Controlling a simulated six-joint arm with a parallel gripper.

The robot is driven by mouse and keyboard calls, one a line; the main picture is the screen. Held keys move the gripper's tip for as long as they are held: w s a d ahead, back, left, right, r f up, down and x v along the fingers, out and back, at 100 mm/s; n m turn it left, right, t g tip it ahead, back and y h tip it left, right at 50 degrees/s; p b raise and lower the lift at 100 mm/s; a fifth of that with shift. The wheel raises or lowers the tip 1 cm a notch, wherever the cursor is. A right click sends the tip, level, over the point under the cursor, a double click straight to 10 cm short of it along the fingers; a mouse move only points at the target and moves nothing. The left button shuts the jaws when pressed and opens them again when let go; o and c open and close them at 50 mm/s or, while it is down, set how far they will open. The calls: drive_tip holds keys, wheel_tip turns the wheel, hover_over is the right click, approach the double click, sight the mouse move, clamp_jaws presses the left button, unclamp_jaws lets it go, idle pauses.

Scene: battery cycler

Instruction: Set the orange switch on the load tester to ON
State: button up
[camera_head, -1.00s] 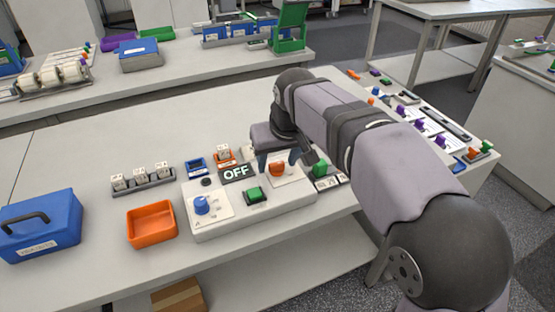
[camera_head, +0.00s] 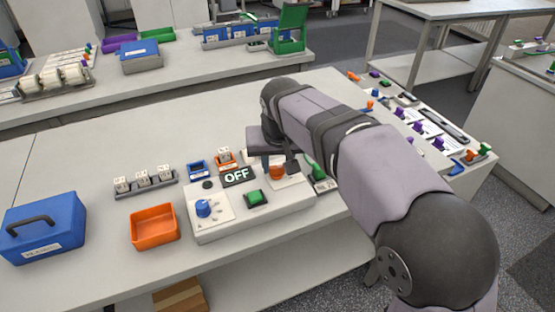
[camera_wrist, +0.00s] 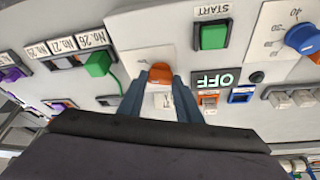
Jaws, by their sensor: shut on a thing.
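The load tester (camera_head: 225,233) is a pale grey box on the table. Its display (camera_head: 237,176) reads OFF. The orange switch (camera_head: 277,173) sits on a white plate at its right end; it also shows in the wrist view (camera_wrist: 160,73), between my fingertips. My gripper (camera_wrist: 160,84) is shut on the orange switch, one blue-grey finger on each side. My arm and gripper hide part of the switch plate in the head view. In the wrist view the plate's lower markings are partly hidden by my fingers.
A green START button (camera_head: 254,197) and a blue dial (camera_head: 203,207) are on the same box. A green plug (camera_wrist: 98,64) stands close beside the switch. An orange tray (camera_head: 155,228) and a blue case (camera_head: 43,228) stand at left.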

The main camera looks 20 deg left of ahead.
drive_tip(key=shift+a+m+t+h+p, duration=0.15)
drive_tip(key=shift+m+h+p, duration=0.35)
drive_tip(key=shift+m, duration=0.6)
drive_tip(key=shift+m+t+h+p, duration=0.15)
drive_tip(key=shift+m+h+p, duration=0.15)
drive_tip(key=shift+m+p, duration=0.6)
drive_tip(key=shift+m, duration=0.3)
drive_tip(key=o, duration=1)
drive_tip(key=shift+o, duration=0.2)
drive_tip(key=shift+r, duration=0.1)
drive_tip(key=v, duration=0.7)
drive_tip(key=shift+b, duration=0.45)
drive_tip(key=shift+r, duration=0.1)
